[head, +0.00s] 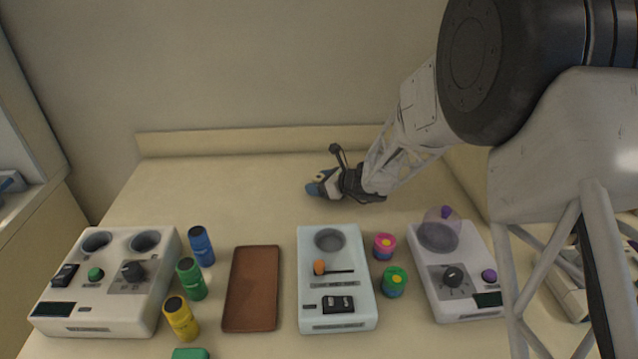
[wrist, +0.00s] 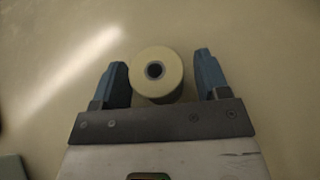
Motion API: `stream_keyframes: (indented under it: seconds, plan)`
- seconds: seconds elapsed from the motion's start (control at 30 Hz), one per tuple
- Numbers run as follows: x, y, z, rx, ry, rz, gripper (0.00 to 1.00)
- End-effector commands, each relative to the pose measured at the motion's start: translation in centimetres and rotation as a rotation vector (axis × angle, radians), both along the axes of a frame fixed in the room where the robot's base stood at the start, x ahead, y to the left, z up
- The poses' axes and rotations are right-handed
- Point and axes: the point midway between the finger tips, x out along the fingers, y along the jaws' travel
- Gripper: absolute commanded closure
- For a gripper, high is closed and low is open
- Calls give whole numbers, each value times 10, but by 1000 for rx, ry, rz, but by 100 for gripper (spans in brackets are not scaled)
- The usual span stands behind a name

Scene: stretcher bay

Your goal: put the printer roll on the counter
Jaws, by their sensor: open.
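The printer roll (wrist: 157,75) is a cream cylinder with a dark core hole, seen end-on in the wrist view. It stands between the two blue fingers of my gripper (wrist: 161,64), which are apart, with a gap to the finger on the right. It looks to rest upright on the beige counter (wrist: 250,35). In the head view my gripper (head: 316,187) is low over the back middle of the counter (head: 230,185). A small pale part of the roll (head: 320,175) seems to show there; the rest is hidden by the gripper.
A two-well device (head: 105,300), blue (head: 201,246), green (head: 191,279) and yellow (head: 181,318) bottles, a brown tray (head: 252,290), a middle device (head: 312,290), two small pots (head: 393,282) and a domed device (head: 450,285) fill the front. The back left counter is clear.

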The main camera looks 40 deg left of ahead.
Motion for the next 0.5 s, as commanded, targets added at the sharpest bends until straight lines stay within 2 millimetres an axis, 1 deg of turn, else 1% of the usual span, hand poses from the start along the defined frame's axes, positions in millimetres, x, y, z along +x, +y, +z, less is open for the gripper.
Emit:
stream_keyframes:
  seconds: [0.17, 0.27, 0.37, 0.5]
  plan:
    - [0, 0, 4, 0, 0, 0, 31]
    - [1, -6, 5, 1, 0, -1, 31]
    - [3, -13, 9, 1, 0, -1, 31]
    - [5, -29, 15, 0, 0, -1, 31]
